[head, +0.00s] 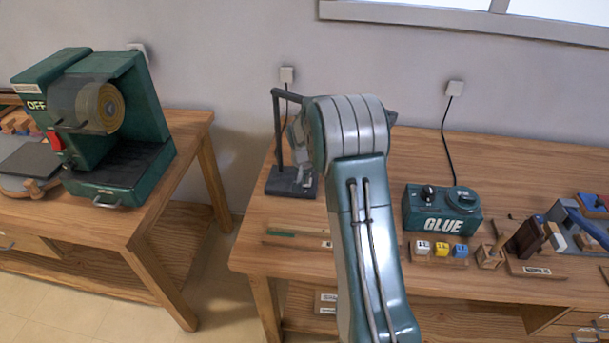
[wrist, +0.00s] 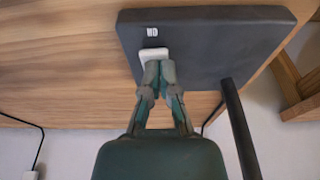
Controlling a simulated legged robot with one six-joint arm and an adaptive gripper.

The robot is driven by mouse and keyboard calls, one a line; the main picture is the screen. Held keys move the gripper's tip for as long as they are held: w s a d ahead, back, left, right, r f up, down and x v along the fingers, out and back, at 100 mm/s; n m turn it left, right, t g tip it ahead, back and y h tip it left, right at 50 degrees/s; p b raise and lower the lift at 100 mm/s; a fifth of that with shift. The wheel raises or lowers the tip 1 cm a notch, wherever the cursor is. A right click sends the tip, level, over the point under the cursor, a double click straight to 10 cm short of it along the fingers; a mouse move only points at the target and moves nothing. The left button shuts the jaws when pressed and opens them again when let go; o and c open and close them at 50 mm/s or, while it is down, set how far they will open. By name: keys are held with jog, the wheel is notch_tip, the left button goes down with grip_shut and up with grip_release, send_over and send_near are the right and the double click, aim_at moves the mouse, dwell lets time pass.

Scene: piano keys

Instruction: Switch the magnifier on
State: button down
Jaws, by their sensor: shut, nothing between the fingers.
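The magnifier (head: 277,130) stands at the left end of the right workbench, with a dark square base and a bent dark post. My arm hides part of it, and its lens does not show clearly. In the wrist view its dark base (wrist: 218,45) fills the upper middle, with a small pale switch (wrist: 153,53) and a small white label near one edge. My gripper (wrist: 160,66) is shut and empty, its fingertips at the switch. I cannot tell whether they touch it. The post rises at the right of the wrist view.
A green machine (head: 100,120) marked OFF with a red switch stands on the left bench. A green GLUE box (head: 441,210), small coloured blocks (head: 441,249) and tools lie right of my arm. Thin green strips (head: 296,237) lie in front of the magnifier.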

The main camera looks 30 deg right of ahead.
jog(key=shift+s+a+f, duration=0.1)
jog(key=shift+f, duration=0.25)
dwell(0.3)
jog(key=shift+w+d+r, duration=0.3)
jog(key=shift+w+d, duration=0.15)
jog(key=shift+w, duration=0.15)
